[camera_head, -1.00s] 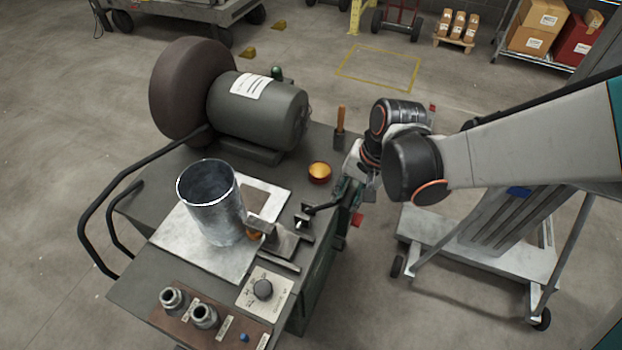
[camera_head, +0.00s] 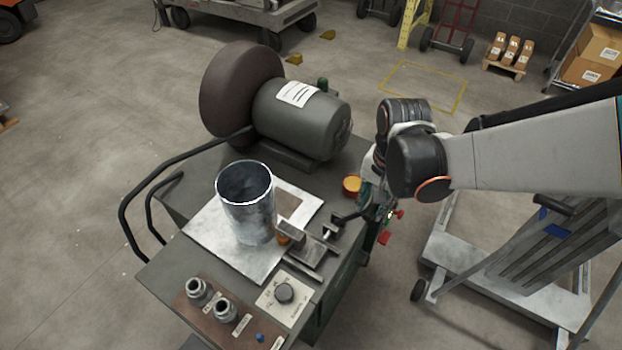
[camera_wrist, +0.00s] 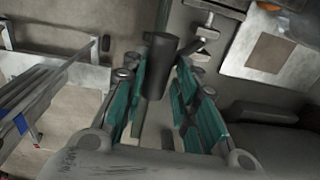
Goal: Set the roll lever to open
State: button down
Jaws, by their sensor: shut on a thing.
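The roll lever is a dark arm (camera_head: 348,217) at the right edge of the bench, running from a small metal clamp block toward my gripper. In the wrist view its dark round grip (camera_wrist: 158,68) stands between my green fingers. My gripper (camera_head: 368,196) is at the bench's right edge, and in the wrist view its fingers (camera_wrist: 159,88) are shut on the lever's grip. In the head view my wrist partly hides the fingers and the lever's end. I cannot read any open mark for the lever.
A metal cylinder (camera_head: 247,205) stands on a pale plate (camera_head: 208,238) on the bench. A motor (camera_head: 300,118) with a large dark wheel sits behind. A grey cart (camera_head: 470,262) stands right.

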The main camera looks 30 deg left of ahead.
jog(key=a+h, duration=0.2)
jog(key=a, duration=1.4)
jog(key=shift+w+a+f, duration=0.15)
jog(key=shift+w+a, duration=0.05)
jog(key=shift+w, duration=0.2)
jog(key=shift+f, duration=0.1)
jog(key=c, duration=1.7)
grip_release()
jog(key=shift+o, duration=1.3)
jog(key=shift+a+f+h, duration=0.1)
jog(key=shift+a+h, duration=0.2)
jog(key=shift+d, duration=0.1)
jog(key=shift+w, duration=0.1)
